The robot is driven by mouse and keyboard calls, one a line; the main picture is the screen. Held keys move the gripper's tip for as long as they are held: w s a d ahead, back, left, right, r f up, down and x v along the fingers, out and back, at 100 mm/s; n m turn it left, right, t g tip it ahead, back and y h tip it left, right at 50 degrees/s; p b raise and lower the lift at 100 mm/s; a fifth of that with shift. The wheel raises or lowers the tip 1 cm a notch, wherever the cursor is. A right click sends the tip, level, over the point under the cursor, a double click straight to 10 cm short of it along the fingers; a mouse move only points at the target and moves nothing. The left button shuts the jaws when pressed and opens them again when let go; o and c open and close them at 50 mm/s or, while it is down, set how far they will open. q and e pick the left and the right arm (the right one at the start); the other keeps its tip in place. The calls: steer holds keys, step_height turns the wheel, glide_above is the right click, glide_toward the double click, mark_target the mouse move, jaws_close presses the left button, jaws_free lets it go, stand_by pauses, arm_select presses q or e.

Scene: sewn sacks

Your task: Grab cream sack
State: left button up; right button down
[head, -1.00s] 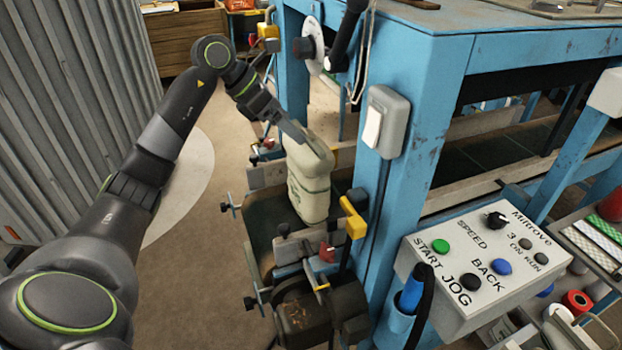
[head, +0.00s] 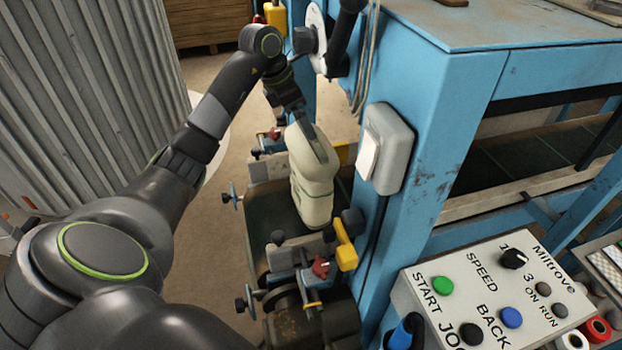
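The cream sack (head: 312,185) stands upright on a dark belt between the clamps of the blue machine, in the middle of the head view. My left arm reaches in from the left, and my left gripper (head: 318,145) is at the top of the sack. One finger lies along the sack's upper right side. The other finger is hidden, so I cannot tell whether the gripper is closed on the sack. My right gripper is not in view.
The blue machine frame (head: 430,130) with a grey switch box (head: 385,150) stands just right of the sack. A control panel (head: 490,300) with buttons is at the lower right. Yellow and red clamp parts (head: 345,245) sit in front of the sack. Open floor lies to the left.

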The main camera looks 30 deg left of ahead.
mark_target(311, 146)
arm_select(q)
steer(key=p+x, duration=0.3)
steer(key=x, duration=0.3)
steer(key=shift+d+f, duration=0.1)
steer(key=shift+f, duration=0.2)
steer(key=shift+w+f, duration=0.1)
steer(key=shift+f, duration=0.15)
steer(key=shift+c, duration=0.8)
steer(key=c, duration=1.9)
steer(key=shift+w+r, duration=0.2)
steer(key=shift+r, duration=0.1)
steer(key=shift+c, duration=0.3)
steer(key=shift+f, duration=0.1)
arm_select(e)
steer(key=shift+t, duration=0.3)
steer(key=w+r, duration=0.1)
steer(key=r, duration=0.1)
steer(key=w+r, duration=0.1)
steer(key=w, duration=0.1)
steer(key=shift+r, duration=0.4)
